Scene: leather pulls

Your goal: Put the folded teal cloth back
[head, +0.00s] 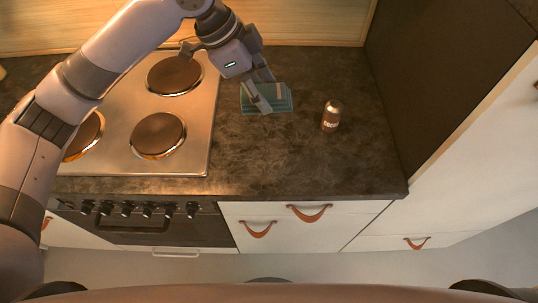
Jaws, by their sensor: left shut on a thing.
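The folded teal cloth (283,104) is on or just above the dark countertop, right of the stove. I cannot tell whether it touches the counter. My left gripper (268,100) reaches down to it from the back left and is shut on it. The fingers cover part of the cloth's upper face. My right gripper does not show.
A small brown can (331,116) stands on the counter (300,165) to the right of the cloth. A stove (185,125) with several round brown plates lies to the left. A tall dark panel (430,70) bounds the counter on the right. The counter's front is clear.

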